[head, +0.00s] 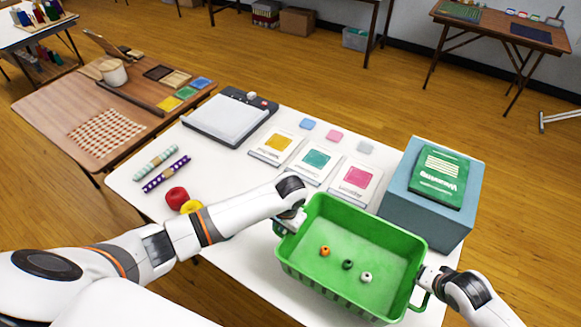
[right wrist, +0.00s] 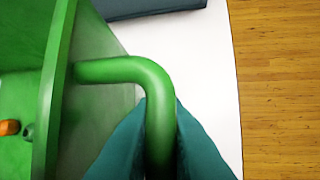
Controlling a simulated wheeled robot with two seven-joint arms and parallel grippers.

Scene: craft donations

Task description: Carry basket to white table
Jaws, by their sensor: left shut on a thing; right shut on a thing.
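A green basket (head: 408,247) with three beads inside, one orange, one dark green and one white, is at the front right of the white table (head: 236,172). My left gripper (head: 287,222) is shut on the basket's left handle. My right gripper (head: 428,283) is shut on the right handle. In the right wrist view the green handle (right wrist: 158,112) runs between the teal fingers (right wrist: 160,135), beside the basket wall (right wrist: 62,85). I cannot tell whether the basket's bottom touches the table.
A blue-grey box (head: 455,222) with a green book (head: 440,178) stands right behind the basket. Ink pads (head: 316,160), a paper trimmer (head: 230,117), patterned rolls (head: 166,174) and red (head: 176,197) and yellow yarn balls lie on the white table. A brown table (head: 60,100) adjoins at left.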

